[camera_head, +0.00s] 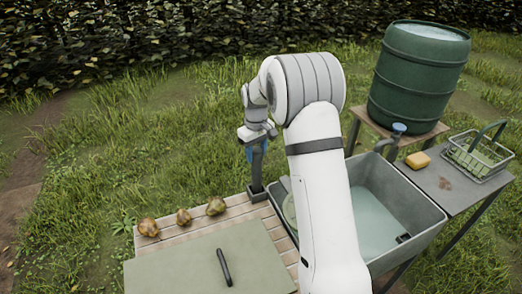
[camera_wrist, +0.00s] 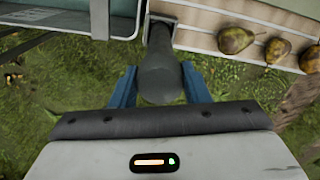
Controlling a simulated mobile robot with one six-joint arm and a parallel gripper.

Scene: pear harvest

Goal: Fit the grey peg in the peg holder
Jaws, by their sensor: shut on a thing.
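My gripper (camera_head: 256,143) is beyond my white arm, over the far edge of the slatted table. Its blue fingers are shut on the dark grey peg (camera_head: 257,165), which hangs roughly upright below them. In the wrist view the peg (camera_wrist: 160,75) lies between the two blue fingertips (camera_wrist: 159,83), its near end rounded. The peg's lower end meets a small dark peg holder (camera_head: 257,193) at the table corner. The holder's grey rim (camera_wrist: 172,21) shows around the peg's far end in the wrist view. I cannot tell how deep the peg sits.
Three brown-green pears (camera_head: 183,216) lie on the slatted table, left of the holder. A green board (camera_head: 190,262) with a black marker-like object (camera_head: 224,267) is in front. A grey sink (camera_head: 425,205), green barrel (camera_head: 418,75), yellow sponge (camera_head: 418,160) and wire basket (camera_head: 478,155) stand right.

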